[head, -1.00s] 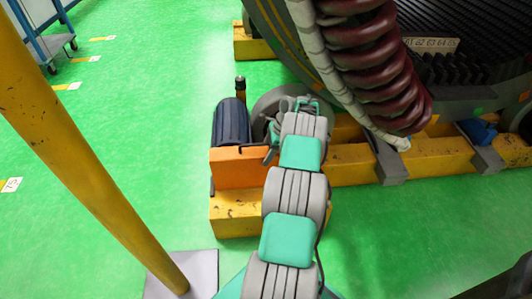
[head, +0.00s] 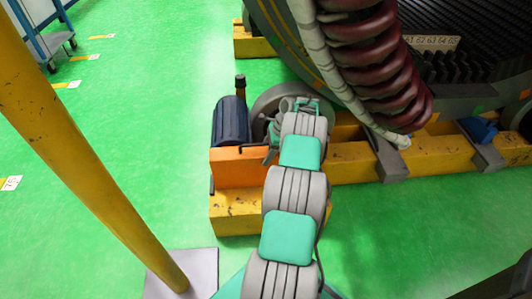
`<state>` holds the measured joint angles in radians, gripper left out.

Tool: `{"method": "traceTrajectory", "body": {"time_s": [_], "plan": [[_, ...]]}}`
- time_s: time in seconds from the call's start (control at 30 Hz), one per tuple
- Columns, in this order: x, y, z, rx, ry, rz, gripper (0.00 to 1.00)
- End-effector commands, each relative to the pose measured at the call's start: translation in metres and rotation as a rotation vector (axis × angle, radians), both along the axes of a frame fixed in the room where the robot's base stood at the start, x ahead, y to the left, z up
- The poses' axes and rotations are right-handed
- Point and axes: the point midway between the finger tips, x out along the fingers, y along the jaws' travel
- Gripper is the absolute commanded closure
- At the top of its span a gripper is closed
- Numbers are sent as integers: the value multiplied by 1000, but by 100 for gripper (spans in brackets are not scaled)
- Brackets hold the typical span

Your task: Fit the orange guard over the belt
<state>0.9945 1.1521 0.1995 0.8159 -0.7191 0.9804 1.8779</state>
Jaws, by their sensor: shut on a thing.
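The orange guard (head: 238,170) shows as a flat orange panel at the front of the yellow block, just below the dark ribbed motor (head: 231,122). My gripper (head: 270,152) is at the panel's right end, shut on it. The fingertips are small and partly hidden by my wrist, so the exact grip is unclear. A grey wheel (head: 272,100) stands behind my wrist, to the right of the motor. I cannot make out the belt; my arm and the guard cover that area.
The yellow block (head: 238,213) carries the motor. A yellow beam (head: 350,158) runs right under the large machine, with dark red coils (head: 385,70) hanging close to my wrist. A yellow pole (head: 95,150) crosses the left side. Green floor (head: 150,130) is clear left of the motor.

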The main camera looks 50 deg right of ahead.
Motion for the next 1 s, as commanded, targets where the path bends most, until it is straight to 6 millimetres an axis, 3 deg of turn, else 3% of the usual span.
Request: {"method": "traceTrajectory", "body": {"time_s": [0.13, 0.17, 0.2, 0.47, 0.7, 0.83, 1.0], "plan": [[1, -1, 0, -4, -3, 0, 89], [1, -1, 0, -4, -3, 0, 30], [1, -1, 0, -4, -3, 0, 27], [0, 0, -1, -1, -2, 0, 7], [-1, 1, -2, 3, 2, -1, 7], [-4, -5, 14, 0, 0, -2, 7], [-12, -16, 49, -2, 0, -2, 7]]}}
